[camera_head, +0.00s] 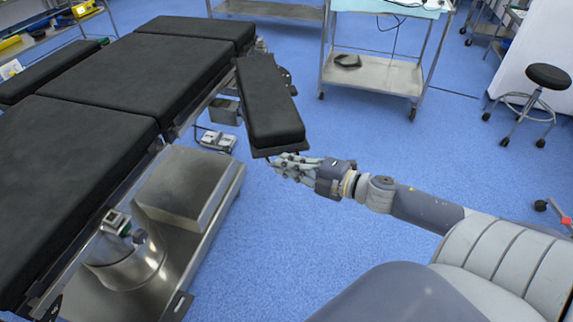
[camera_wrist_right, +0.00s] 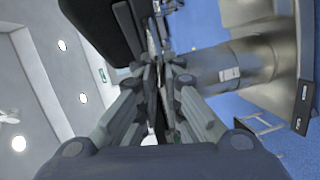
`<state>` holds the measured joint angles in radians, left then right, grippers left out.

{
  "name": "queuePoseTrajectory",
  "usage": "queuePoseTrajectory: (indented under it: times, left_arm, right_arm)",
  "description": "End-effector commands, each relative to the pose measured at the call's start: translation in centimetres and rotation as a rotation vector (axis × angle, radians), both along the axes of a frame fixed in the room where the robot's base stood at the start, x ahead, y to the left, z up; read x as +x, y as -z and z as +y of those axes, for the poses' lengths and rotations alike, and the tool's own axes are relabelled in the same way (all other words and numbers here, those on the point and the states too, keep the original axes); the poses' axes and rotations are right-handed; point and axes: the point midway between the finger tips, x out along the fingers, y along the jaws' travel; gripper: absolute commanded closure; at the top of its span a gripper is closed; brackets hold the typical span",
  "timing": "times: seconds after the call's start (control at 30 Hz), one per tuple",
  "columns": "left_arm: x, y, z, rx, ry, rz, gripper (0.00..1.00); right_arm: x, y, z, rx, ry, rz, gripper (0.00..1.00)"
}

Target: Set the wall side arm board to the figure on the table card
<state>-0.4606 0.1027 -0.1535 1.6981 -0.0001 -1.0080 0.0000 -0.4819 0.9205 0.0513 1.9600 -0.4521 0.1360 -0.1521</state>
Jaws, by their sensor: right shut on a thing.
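A black padded arm board (camera_head: 268,100) sticks out from the right side of the operating table (camera_head: 95,130), angled toward me. My right gripper (camera_head: 283,163) is at its near end, shut on the board's end edge just below the pad. In the right wrist view the fingers (camera_wrist_right: 160,80) are closed together beside the black pad (camera_wrist_right: 100,28); the exact grip point is hidden. A second black arm board (camera_head: 48,70) lies along the table's far left side. A small white and yellow card (camera_head: 11,69) stands at the left edge, too small to read. My left gripper is not in view.
The steel table base (camera_head: 190,185) and a foot pedal (camera_head: 217,140) are below the board. A steel trolley (camera_head: 375,75) stands behind it, with a stool (camera_head: 540,90) at the right. A side rail carries a clamp (camera_head: 115,222). Blue floor right of the board is clear.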

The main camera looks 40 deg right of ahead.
Motion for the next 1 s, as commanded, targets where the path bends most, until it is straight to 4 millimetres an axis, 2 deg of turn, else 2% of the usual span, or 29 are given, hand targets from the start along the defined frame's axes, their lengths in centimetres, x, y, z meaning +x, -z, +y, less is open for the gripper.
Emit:
queuePoseTrajectory:
  times: [0.1,0.13,0.2,0.67,1.0]
  left_arm:
    - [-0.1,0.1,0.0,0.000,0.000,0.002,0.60]
    - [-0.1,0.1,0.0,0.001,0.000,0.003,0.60]
    - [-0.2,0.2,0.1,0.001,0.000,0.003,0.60]
    - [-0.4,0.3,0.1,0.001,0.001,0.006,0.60]
    - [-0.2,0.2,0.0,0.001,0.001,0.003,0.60]
  right_arm:
    - [-0.1,0.1,0.1,-0.001,-0.001,0.002,1.00]
    - [-0.1,0.1,0.1,-0.001,-0.001,0.002,0.88]
    - [-0.1,0.1,0.1,-0.001,0.000,0.002,0.72]
    - [-0.4,0.0,-0.1,0.000,0.001,0.001,0.72]
    - [-4.2,-0.4,-1.8,0.001,0.003,0.005,0.72]
